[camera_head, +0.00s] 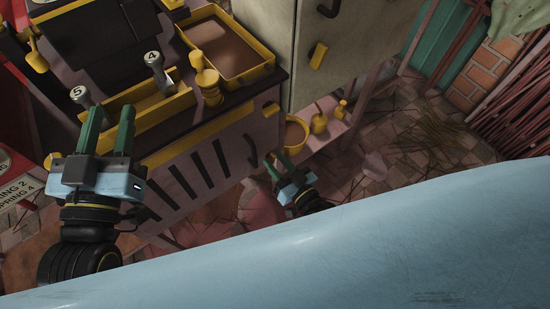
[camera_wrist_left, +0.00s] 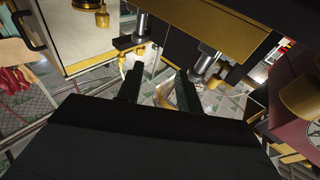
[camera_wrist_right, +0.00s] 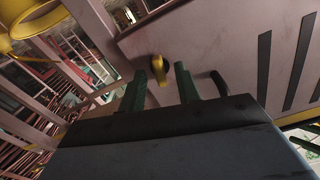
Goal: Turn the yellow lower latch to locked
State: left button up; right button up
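A small yellow latch (camera_wrist_right: 185,78) shows on the pink front panel (camera_wrist_right: 225,45) in the right wrist view. It is elongated and tilted, beside the right-hand finger. My right gripper (camera_wrist_right: 160,76) is open with its fingers pointing toward the panel; contact with the latch cannot be told. In the head view my right gripper (camera_head: 275,158) is low at the panel's right side, and I cannot make out this latch there. My left gripper (camera_head: 111,110) is open and empty over the machine's left front; it also shows in the left wrist view (camera_wrist_left: 158,80).
A dark curved handle (camera_head: 251,150) and vent slots (camera_head: 200,165) are on the panel. A yellow-rimmed tray (camera_head: 268,70) is on the machine top. A pale cabinet (camera_head: 350,60) with a yellow latch (camera_head: 318,55) stands behind. A yellow bowl (camera_head: 303,147) is near my right gripper.

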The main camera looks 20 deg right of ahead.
jog(key=shift+c, duration=0.2)
grip_shut()
